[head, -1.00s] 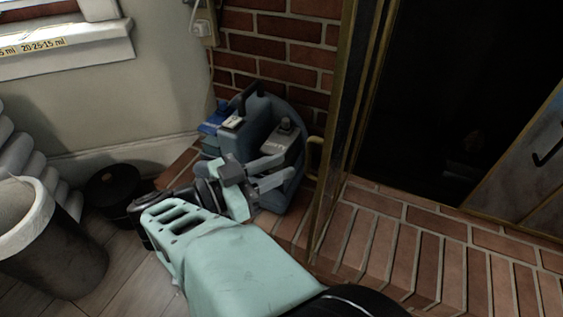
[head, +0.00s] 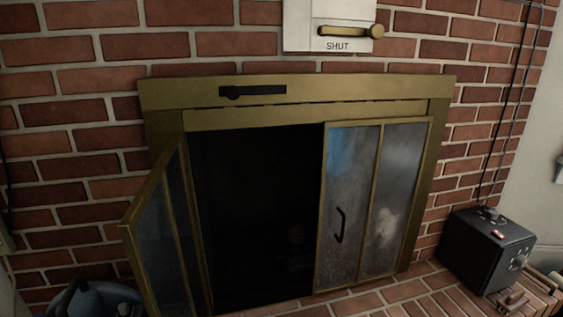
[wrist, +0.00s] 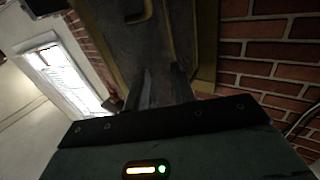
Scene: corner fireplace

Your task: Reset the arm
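My gripper (wrist: 162,88) shows only in the wrist view. Its two dark fingers are apart, with a narrow gap and nothing held between them. A grey, brass-edged fireplace door panel (wrist: 110,40) fills the view beyond the fingers. I cannot tell how far it is from them. My arm and gripper are out of the head view.
In the head view, the fireplace's left glass door (head: 160,240) stands open and juts outward. The right door (head: 345,220) is shut. A black box (head: 487,250) sits on the brick hearth at right. A blue-grey object (head: 92,300) is at lower left. A wall lever (head: 350,31) reads "SHUT".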

